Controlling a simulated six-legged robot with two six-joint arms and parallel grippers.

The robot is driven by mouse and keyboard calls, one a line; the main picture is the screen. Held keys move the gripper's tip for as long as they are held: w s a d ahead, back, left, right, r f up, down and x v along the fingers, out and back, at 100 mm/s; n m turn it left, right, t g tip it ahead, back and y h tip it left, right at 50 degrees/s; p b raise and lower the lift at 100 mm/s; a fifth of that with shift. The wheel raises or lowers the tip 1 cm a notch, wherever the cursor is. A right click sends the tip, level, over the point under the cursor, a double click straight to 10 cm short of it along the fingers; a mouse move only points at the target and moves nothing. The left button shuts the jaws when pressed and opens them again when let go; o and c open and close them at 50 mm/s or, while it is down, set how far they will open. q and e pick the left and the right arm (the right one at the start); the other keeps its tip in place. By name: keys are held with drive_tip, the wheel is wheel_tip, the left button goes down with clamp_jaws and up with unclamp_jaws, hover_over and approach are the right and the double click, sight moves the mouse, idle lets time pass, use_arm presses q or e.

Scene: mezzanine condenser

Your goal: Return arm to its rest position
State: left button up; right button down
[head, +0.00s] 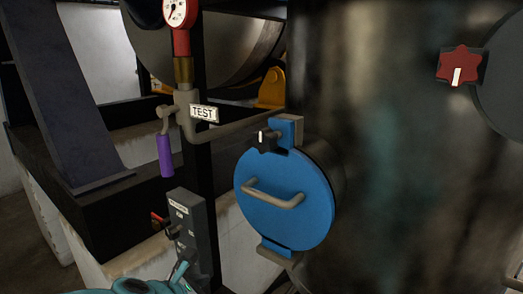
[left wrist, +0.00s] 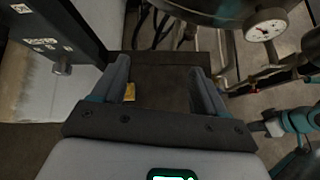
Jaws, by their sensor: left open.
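My left gripper (left wrist: 160,70) shows in the left wrist view with its two fingers spread apart. The space between the fingers is empty, with a dark flat surface behind them. A small yellow tag (left wrist: 129,92) shows beside the left finger. In the head view, only teal parts of my arm (head: 150,286) show at the bottom left edge, below a grey control box (head: 188,232). The fingertips cannot be made out there. My right gripper is in neither view.
A round blue hatch (head: 285,215) with a handle is closed on a dark vessel (head: 400,190). A purple-handled valve (head: 166,156), a TEST label (head: 203,113) and a red gauge (head: 180,12) stand left of it. A red knob (head: 460,66) is at upper right. A gauge (left wrist: 265,25) shows beyond my gripper.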

use_arm(q)
drive_tip(key=s+a+f+m+g+y+b, duration=0.1)
drive_tip(key=s+f+m+g, duration=0.35)
drive_tip(key=f, duration=0.85)
drive_tip(key=s+a+f+m+g+y, duration=0.15)
drive_tip(key=s+f, duration=0.55)
drive_tip(key=f, duration=0.7)
drive_tip(key=s+d+f+m+g, duration=0.1)
drive_tip(key=s+f+m, duration=0.3)
drive_tip(key=m, duration=0.5)
drive_tip(key=s+d+f+m+g, duration=0.1)
drive_tip(key=s+f+m, duration=0.3)
drive_tip(key=s+m, duration=0.5)
drive_tip(key=shift+s+f+m+b, duration=0.3)
drive_tip(key=shift+f+m, duration=0.1)
drive_tip(key=shift+w+h, duration=0.1)
drive_tip(key=shift+h, duration=0.15)
drive_tip(key=shift+c, duration=0.3)
